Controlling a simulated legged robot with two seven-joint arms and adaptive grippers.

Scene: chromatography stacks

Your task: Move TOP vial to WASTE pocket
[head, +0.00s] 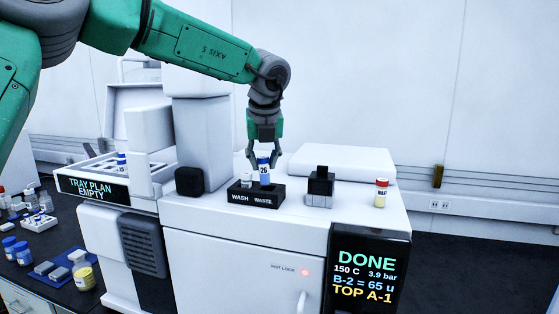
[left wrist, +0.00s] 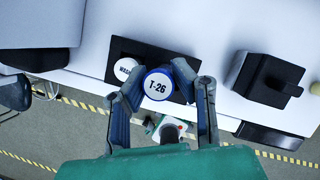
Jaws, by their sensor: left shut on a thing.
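My left gripper (head: 264,157) points down and is shut on a blue-capped vial (head: 263,170), with its fingers on both sides. The cap reads T-26 in the left wrist view (left wrist: 158,84). The vial is upright at the WASTE side of the black holder (head: 254,199); its lower end meets the holder's top, and I cannot tell how deep it sits. A white-capped vial (head: 246,180) stands in the WASH side, close to the left; it also shows in the left wrist view (left wrist: 125,69). My right gripper is out of view.
A black block (head: 320,187) stands right of the holder, and a red-capped vial (head: 381,193) farther right. A tray (head: 92,186) marked TRAY PLAN EMPTY holds vials at left. The screen (head: 366,277) reads DONE, TOP A-1. A grey column (head: 202,135) stands behind left.

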